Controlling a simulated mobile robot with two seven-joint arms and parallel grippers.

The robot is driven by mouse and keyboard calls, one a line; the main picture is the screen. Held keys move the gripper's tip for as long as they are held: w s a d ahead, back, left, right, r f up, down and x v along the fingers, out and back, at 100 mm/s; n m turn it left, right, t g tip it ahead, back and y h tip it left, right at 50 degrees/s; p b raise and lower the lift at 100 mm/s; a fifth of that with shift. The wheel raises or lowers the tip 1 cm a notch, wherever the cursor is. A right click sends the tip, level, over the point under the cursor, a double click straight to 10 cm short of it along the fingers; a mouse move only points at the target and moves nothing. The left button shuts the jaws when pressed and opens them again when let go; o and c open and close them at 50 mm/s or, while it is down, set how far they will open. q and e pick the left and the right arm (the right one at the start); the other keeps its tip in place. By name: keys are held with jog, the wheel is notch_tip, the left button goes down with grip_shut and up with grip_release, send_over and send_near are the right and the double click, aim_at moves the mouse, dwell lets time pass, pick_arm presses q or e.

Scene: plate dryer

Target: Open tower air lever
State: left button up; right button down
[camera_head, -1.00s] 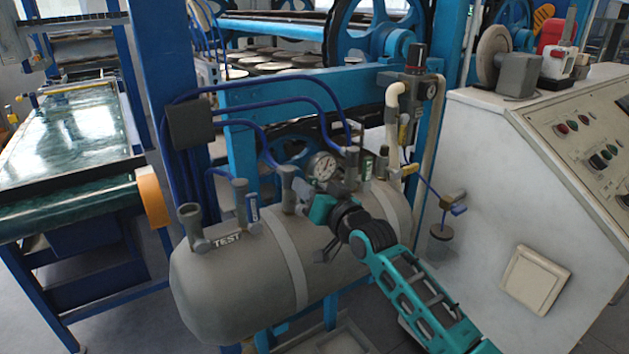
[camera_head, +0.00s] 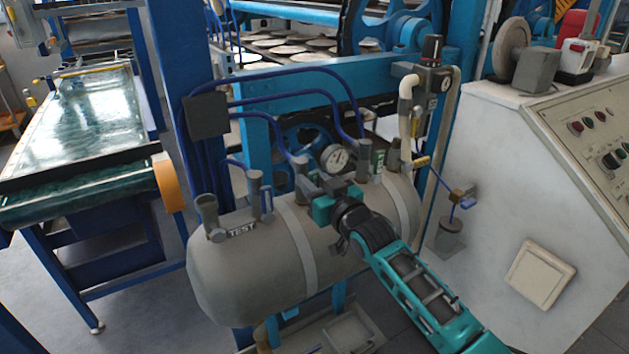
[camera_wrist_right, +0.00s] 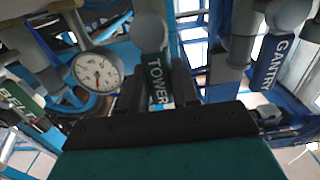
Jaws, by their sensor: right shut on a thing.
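The tower air lever (camera_wrist_right: 156,80) is a dark green handle marked TOWER, hanging below a round grey valve top (camera_wrist_right: 149,31) in the right wrist view. My right gripper (camera_wrist_right: 158,92) has its dark fingers on either side of the lever and is shut on it. In the head view my right gripper (camera_head: 322,187) is at the top of the grey tank (camera_head: 245,275), in front of the valve row. It hides the tower lever there. My left gripper is not in view.
A pressure gauge (camera_wrist_right: 96,72) and the GANTRY lever (camera_wrist_right: 273,62) flank the tower valve. Blue hoses (camera_head: 290,72) arch above. A white control cabinet (camera_head: 520,180) stands at the right.

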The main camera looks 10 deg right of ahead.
jog(key=c, duration=0.9)
grip_release()
jog(key=p+v, duration=0.1)
jog(key=v, duration=1.2)
jog(key=s+f, duration=0.2)
jog(key=f, duration=0.1)
jog(key=s+f+g+h, duration=0.1)
jog(key=s+f, duration=0.1)
jog(key=f, duration=0.1)
jog(key=s+f+m+g, duration=0.1)
jog(key=s+f, duration=0.1)
jog(key=f, duration=0.2)
jog(key=shift+s+d+h, duration=0.2)
jog(key=shift+s+h, duration=0.1)
jog(key=shift+s, duration=0.05)
jog(key=s+f+g+h, duration=0.1)
jog(key=s+f, duration=0.3)
jog(key=s+d+f+g, duration=0.1)
jog(key=s+f, duration=0.3)
jog(key=s, duration=0.1)
jog(key=s+f+g+h, duration=0.1)
jog(key=s+f+g, duration=0.1)
jog(key=s+f, duration=0.2)
jog(key=shift+s+d+m+h, duration=0.3)
jog(key=shift+s, duration=0.25)
jog(key=shift+c, duration=0.2)
